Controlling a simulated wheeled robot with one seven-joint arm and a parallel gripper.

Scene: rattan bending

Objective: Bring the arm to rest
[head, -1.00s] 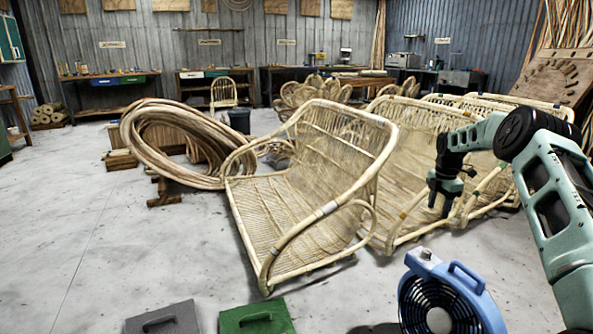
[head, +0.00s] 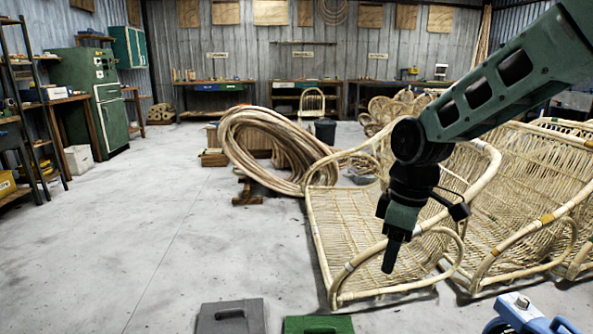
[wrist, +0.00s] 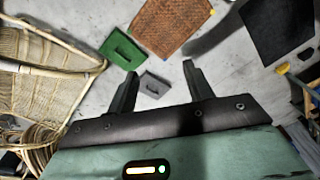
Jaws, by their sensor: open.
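My gripper (head: 391,254) hangs pointing down in front of the nearest rattan seat in the head view, with my arm reaching in from the upper right. In the wrist view, my gripper (wrist: 157,78) shows two dark fingers spread apart with nothing between them. Beyond the fingertips lie a grey case (wrist: 153,86) and a green case (wrist: 122,53) on the floor. The gripper touches neither of them.
Rattan seats (head: 335,240) fill the right side. A large rattan coil (head: 265,150) stands behind. The grey case (head: 230,318), green case (head: 318,325) and blue fan (head: 525,312) are at the front. A woven brown mat (wrist: 172,25) lies on the floor. The left floor is clear.

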